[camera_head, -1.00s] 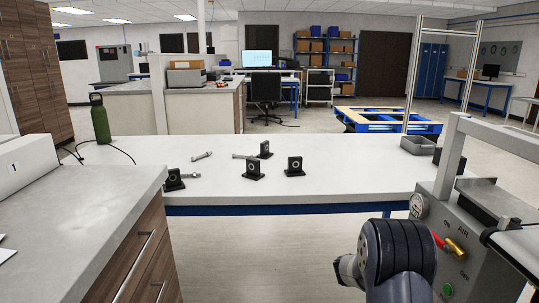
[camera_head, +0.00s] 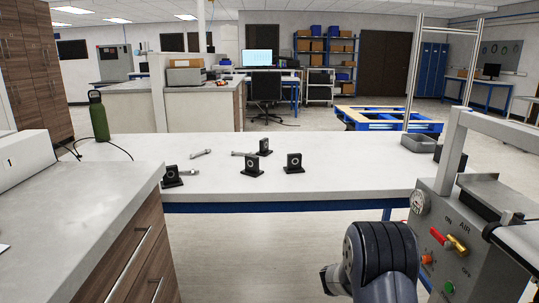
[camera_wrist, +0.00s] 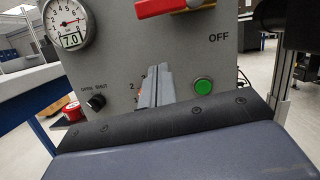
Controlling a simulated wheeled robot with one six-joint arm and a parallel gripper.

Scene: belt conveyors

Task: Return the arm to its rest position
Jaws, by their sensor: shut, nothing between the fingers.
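My arm (camera_head: 383,258) shows at the bottom right of the head view, folded low in front of the white table (camera_head: 330,180). It is left of a grey air panel (camera_head: 462,245) and apart from the table in the picture. In the wrist view my gripper (camera_wrist: 153,88) has its two grey fingers together and empty. Behind them is the same panel, with a gauge (camera_wrist: 70,22) reading 7.0, a red handle (camera_wrist: 165,6), a black knob (camera_wrist: 96,102) and a green button (camera_wrist: 203,87). I cannot tell the gap between fingers and panel.
On the table are several black bearing blocks (camera_head: 294,164), bolts (camera_head: 201,154), a green bottle (camera_head: 99,118) and a grey tray (camera_head: 418,143). A drawer cabinet (camera_head: 125,265) stands at left. Open floor (camera_head: 250,260) lies between it and my arm.

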